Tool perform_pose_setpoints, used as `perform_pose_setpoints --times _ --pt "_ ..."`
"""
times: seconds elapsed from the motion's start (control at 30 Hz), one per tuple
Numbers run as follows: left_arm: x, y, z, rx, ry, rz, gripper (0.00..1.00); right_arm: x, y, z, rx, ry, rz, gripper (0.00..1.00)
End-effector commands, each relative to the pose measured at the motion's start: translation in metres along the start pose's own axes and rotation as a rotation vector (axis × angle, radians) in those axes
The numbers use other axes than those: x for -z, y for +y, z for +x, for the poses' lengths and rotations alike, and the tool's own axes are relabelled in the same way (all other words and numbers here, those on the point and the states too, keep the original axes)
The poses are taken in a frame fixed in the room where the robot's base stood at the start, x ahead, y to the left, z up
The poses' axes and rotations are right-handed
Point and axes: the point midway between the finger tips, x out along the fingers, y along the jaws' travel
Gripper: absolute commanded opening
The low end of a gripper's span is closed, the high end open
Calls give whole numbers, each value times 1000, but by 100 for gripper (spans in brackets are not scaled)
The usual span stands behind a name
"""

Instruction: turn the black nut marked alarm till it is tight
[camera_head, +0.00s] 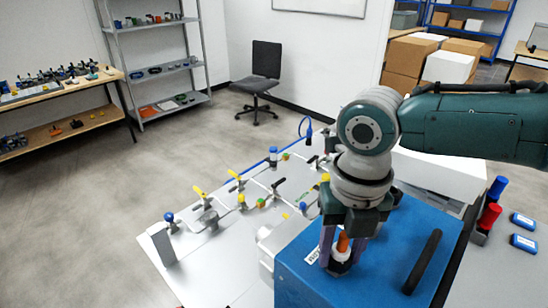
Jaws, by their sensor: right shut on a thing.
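The blue analyser box (385,232) stands at the lower right of the head view. A black nut (338,267) sits on its top, with a white ring and an orange part above it. A small white label (312,255) lies beside it; its lettering is too small to read surely. My right gripper (341,258) points down from above. Its two purple fingers are on either side of the nut and shut on it. The fingers partly hide the nut, so its thread and seating cannot be seen. My left gripper is not in view.
A black handle (422,262) rises from the box top to the right of the gripper. Left of the box, a pale board (215,268) carries pipes and several valves with yellow, blue and black handles. Red and blue cylinders (489,217) stand at the right.

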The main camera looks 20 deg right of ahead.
Motion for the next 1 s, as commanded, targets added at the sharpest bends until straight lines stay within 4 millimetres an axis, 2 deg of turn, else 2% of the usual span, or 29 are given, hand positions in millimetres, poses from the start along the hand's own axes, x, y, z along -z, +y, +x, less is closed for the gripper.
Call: perform_pose_setpoints --times 0.23,0.33,0.6,0.63,0.8,1.0 --pt "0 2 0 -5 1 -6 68 0 -1 0 3 1 3 0" --pt "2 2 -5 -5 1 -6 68 1 -1 -2 3 2 76 0" --pt "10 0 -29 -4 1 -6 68 2 -1 -4 4 4 665 0" --pt "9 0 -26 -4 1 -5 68 1 -1 -1 4 1 676 46" --pt "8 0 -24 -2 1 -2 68 0 -1 0 3 0 664 63" --pt "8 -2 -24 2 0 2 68 0 -1 0 2 -1 662 63"
